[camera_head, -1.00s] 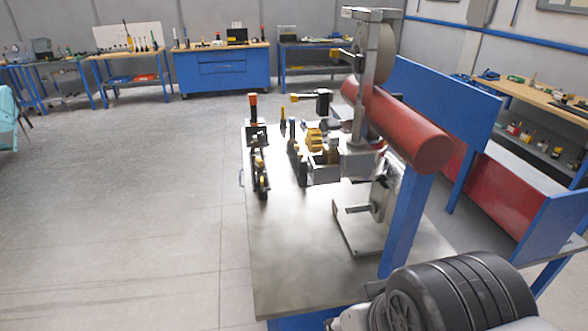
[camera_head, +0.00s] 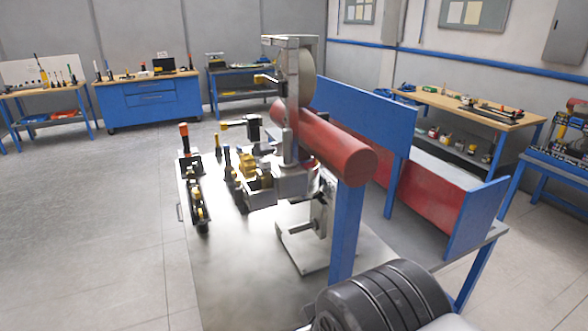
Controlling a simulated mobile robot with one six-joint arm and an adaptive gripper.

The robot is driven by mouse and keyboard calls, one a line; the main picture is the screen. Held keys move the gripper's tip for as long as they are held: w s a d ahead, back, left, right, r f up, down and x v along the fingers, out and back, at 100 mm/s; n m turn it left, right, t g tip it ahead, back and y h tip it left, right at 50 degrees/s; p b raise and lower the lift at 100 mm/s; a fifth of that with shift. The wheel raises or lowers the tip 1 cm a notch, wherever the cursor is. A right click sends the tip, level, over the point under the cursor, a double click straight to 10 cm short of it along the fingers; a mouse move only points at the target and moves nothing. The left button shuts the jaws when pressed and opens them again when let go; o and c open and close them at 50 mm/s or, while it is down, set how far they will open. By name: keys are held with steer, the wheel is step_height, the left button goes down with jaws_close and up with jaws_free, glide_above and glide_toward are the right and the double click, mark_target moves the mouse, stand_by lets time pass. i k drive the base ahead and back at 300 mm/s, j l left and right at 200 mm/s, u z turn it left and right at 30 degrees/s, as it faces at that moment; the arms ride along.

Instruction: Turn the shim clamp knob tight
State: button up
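A metal bench (camera_head: 225,285) carries a fixture with small clamp-like parts. A yellow part (camera_head: 247,167) sits among them, left of a grey metal block (camera_head: 292,183). I cannot tell for sure which part is the shim clamp knob; the details are too small. A black tool with an orange top (camera_head: 184,138) stands upright at the bench's left side. A black part with a yellow tip (camera_head: 240,126) sticks out to the left above the yellow part. My gripper is not seen in this view.
A thick red tube (camera_head: 335,150) on a blue post (camera_head: 345,235) crosses over the bench's right side. A tall metal bracket with a pale wheel (camera_head: 306,75) rises behind. Open floor (camera_head: 85,225) lies left.

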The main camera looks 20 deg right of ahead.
mark_target(240, 195)
steer(key=i+j+u, duration=0.2)
steer(key=i, duration=0.2)
steer(key=i+j+u, duration=0.25)
steer(key=i, duration=0.2)
